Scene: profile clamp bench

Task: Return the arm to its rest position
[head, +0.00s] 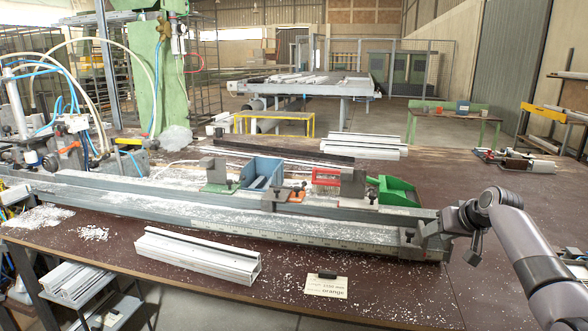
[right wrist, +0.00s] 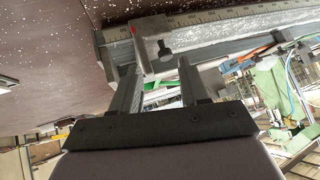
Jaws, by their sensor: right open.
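My right arm comes in from the right edge in the head view. My right gripper (head: 438,232) is at the right end of the long metal rail (head: 300,232), close to the end block there. In the right wrist view my right gripper (right wrist: 158,76) has its two fingers apart, with a gap between them. A metal block with a dark knob (right wrist: 164,50) on the graduated rail (right wrist: 230,17) shows just beyond the fingertips. I see nothing held between the fingers; whether they touch the block I cannot tell. My left gripper is in neither view.
A white profile (head: 198,257) and a label card (head: 327,287) lie in front of the rail. Blue (head: 262,170), red (head: 326,177) and green (head: 400,190) bins stand behind it. White chips litter the bench. The brown bench top right of the rail is mostly clear.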

